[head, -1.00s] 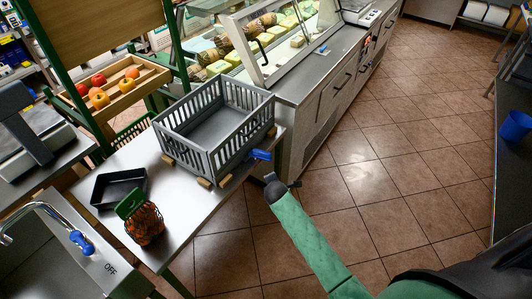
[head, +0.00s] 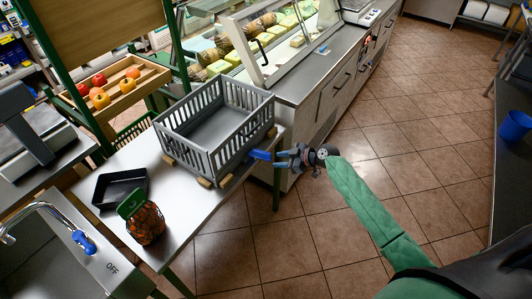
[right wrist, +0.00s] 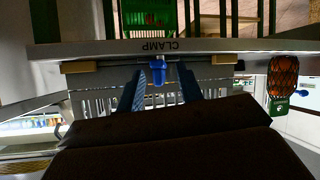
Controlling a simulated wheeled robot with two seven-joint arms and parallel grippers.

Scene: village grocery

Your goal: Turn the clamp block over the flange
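The blue clamp block (head: 260,154) sits at the table's right edge, beside the grey slatted crate (head: 238,150). In the right wrist view the clamp block (right wrist: 158,74) shows near the edge lettered CLAMP. I cannot clearly make out the flange or how the block sits against it. My right gripper (head: 282,157) is just right of the clamp block at about its height. In the right wrist view its two fingers (right wrist: 160,82) are apart, with the block in line between them; contact cannot be told. My left gripper is not in view.
The crate stands on wooden blocks on the steel table (head: 190,212). The glass display counter (head: 310,75) is behind. Tiled floor (head: 400,150) is open at right.

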